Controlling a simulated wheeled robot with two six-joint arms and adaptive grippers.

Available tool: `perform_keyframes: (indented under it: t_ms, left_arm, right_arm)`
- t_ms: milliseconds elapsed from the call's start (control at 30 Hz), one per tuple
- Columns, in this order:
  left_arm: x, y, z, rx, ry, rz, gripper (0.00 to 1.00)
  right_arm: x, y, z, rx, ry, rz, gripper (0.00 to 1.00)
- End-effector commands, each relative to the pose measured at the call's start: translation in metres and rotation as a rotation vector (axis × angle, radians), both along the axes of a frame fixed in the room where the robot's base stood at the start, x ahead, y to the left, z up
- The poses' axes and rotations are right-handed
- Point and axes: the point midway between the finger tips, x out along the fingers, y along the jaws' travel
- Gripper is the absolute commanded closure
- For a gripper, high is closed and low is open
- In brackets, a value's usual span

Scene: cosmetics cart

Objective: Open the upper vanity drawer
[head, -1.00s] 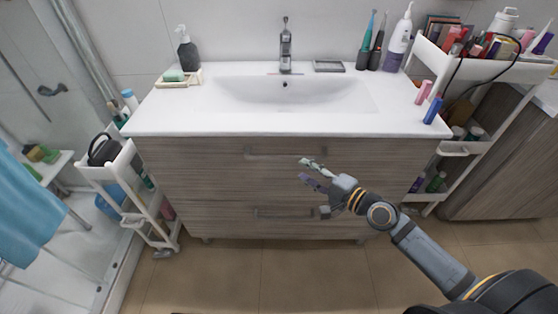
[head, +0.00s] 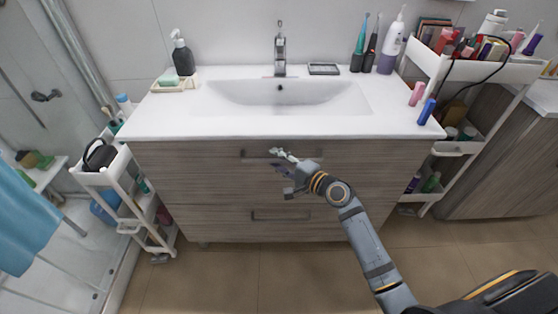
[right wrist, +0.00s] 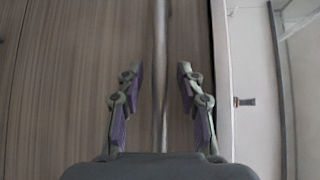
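The upper vanity drawer (head: 185,165) is a wood-grain front under the white sink top, and it looks closed. Its bar handle (head: 305,153) runs across the upper middle of the front, partly hidden by my right gripper (head: 275,159). My right gripper is open in front of this handle. In the right wrist view, the handle (right wrist: 160,35) runs vertically between the two spread fingers of the right gripper (right wrist: 160,68), with a gap on each side. Whether the fingertips touch the drawer front is unclear. My left gripper is not in view.
The lower drawer (head: 200,220) has its own handle (head: 280,215). The white sink top (head: 160,122) overhangs the drawers. A white cart (head: 432,68) stands right and another (head: 112,178) left. The floor in front is clear.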

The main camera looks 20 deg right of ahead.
Motion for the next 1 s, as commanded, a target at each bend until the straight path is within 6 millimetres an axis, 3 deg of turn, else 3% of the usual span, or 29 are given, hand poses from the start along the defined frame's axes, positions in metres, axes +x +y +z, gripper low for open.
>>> perform_keyframes:
  t_ms: [33,267,1000]
  left_arm:
    - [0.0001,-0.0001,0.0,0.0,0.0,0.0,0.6]
    - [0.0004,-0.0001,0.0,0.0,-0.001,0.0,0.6]
    - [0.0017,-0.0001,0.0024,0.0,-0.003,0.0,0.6]
  right_arm:
    - [-0.0001,0.0,0.0,0.0,0.0,0.0,0.71]
    - [-0.0002,-0.0002,0.0001,0.0,0.0,0.0,1.0]
    - [-0.0046,0.0009,0.0008,0.0,-0.001,0.0,1.0]
